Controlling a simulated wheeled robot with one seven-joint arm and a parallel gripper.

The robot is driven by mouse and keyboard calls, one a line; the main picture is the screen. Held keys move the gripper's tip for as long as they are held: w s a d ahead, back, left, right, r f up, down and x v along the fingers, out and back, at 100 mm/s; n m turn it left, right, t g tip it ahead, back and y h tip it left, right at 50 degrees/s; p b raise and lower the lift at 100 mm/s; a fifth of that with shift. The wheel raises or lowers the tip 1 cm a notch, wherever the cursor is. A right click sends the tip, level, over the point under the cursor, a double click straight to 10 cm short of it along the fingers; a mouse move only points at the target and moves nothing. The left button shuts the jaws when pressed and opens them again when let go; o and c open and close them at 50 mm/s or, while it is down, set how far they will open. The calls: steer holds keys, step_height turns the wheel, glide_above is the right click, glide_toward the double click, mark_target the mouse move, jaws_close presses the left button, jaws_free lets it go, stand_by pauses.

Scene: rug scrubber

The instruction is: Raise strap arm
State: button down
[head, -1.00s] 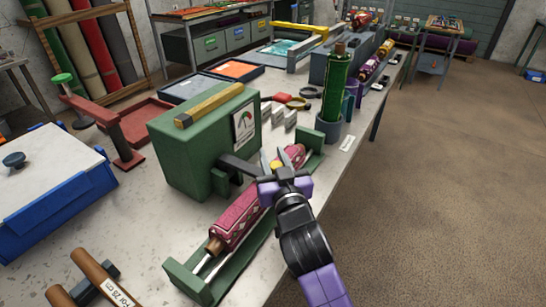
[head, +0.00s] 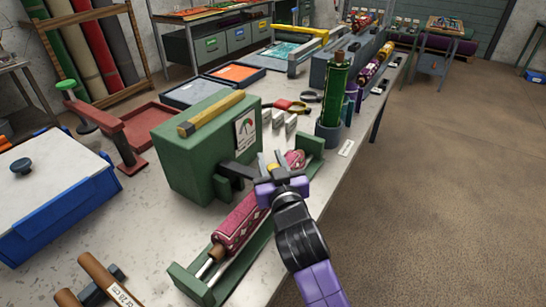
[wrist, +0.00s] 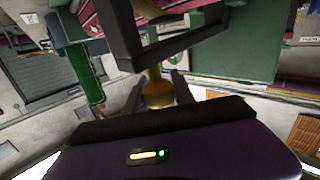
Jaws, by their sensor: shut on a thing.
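The strap arm (head: 238,170) is a dark bar that reaches from the side of the green machine box (head: 190,155) out over a pink patterned roll (head: 240,224). The roll lies on a spindle in a green cradle (head: 187,283). A brass-yellow knob is at the strap arm's outer end. My gripper (head: 271,166) is shut on this knob above the roll. In the wrist view the knob (wrist: 157,90) sits between my two fingers, with the dark frame of the strap arm (wrist: 120,40) just beyond it. My gripper hides part of the roll and the arm's end.
A green roll (head: 336,90) stands upright in a holder behind the cradle. A gauge (head: 246,131) is on the box. A blue bin with a white lid (head: 50,200) and a red stand (head: 95,120) are at left. The floor at right is clear.

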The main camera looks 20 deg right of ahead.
steer(key=w+a+r+n+g+p, duration=0.2)
steer(key=w+a+r+p, duration=0.3)
steer(key=w+a, duration=0.1)
steer(key=shift+w+g, duration=0.3)
steer(key=shift+w, duration=0.5)
steer(key=shift+a+f, duration=0.1)
steer(key=shift+a, duration=0.05)
steer(key=c, duration=1.2)
jaws_free()
steer(key=shift+o, duration=0.7)
steer(key=shift+w+r, duration=0.1)
steer(key=shift+r, duration=0.15)
